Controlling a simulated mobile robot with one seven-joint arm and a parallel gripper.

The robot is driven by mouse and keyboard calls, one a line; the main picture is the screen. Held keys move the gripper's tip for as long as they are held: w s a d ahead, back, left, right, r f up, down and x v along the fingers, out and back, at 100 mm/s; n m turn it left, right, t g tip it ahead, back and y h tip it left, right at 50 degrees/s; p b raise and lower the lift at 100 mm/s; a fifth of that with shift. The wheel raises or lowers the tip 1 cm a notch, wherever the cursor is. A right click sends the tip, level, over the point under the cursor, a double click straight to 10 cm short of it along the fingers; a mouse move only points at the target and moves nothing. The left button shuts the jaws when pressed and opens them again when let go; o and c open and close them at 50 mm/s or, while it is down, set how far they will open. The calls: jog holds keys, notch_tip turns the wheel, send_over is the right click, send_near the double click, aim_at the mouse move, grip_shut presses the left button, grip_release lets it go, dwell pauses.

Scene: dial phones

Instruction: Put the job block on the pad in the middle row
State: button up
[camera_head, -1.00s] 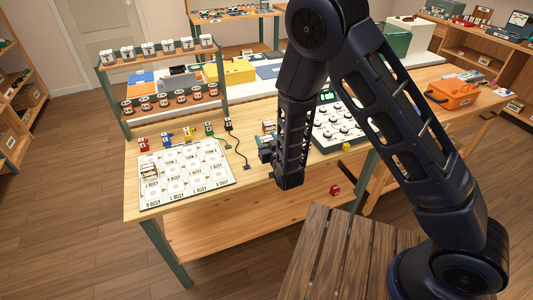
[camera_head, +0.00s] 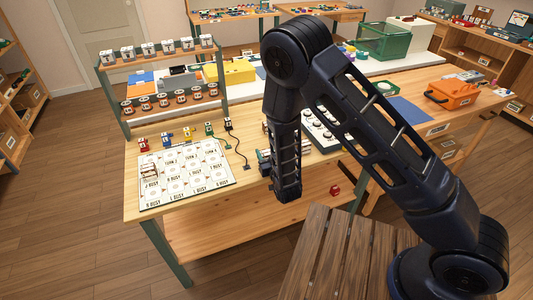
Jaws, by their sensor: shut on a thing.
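A white board of printed pads (camera_head: 222,178) lies on the left part of the wooden table, with rows of labels such as "TURN" and "BUSY". A small pale block (camera_head: 149,169) stands near the board's left edge. I cannot tell whether it is the job block. My gripper (camera_head: 264,163) is to the right of the board, above the table's front edge. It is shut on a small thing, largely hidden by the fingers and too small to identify.
Red, blue and yellow pieces (camera_head: 166,138) stand behind the board, with cabled pieces (camera_head: 228,124) to their right. A two-tier rack (camera_head: 166,102) stands at the back left. A panel of round dials (camera_head: 318,128) lies partly behind my arm. A red block (camera_head: 335,190) lies lower down.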

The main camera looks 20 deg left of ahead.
jog(key=shift+f, duration=0.2)
jog(key=o, duration=1.1)
jog(key=shift+o, duration=0.3)
jog(key=shift+v, duration=2.55)
